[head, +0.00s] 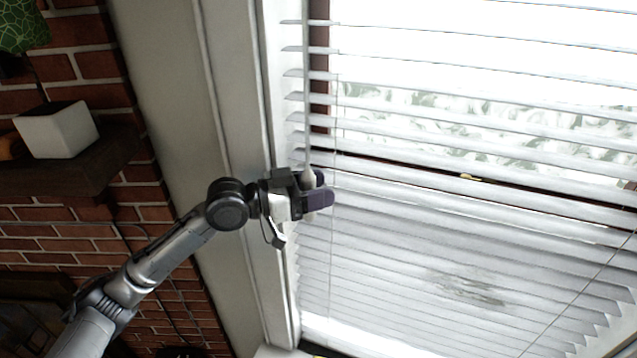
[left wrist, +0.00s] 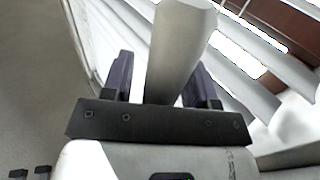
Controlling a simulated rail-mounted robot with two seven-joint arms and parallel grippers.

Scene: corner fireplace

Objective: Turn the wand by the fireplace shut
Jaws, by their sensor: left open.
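The wand is a pale grey rod (left wrist: 180,45) that stands between my left gripper's two dark fingers in the left wrist view. Its near end is hidden behind the gripper's dark crossbar. The fingers are open around the wand, with a gap visible on at least one side. My right gripper is not in view.
A pale window frame (head: 235,110) runs down just left of the blind. A brick wall (head: 95,65) and a dark wooden mantel (head: 85,165) with a white pot (head: 57,130) stand at the left. Thin cords hang in front of the slats.

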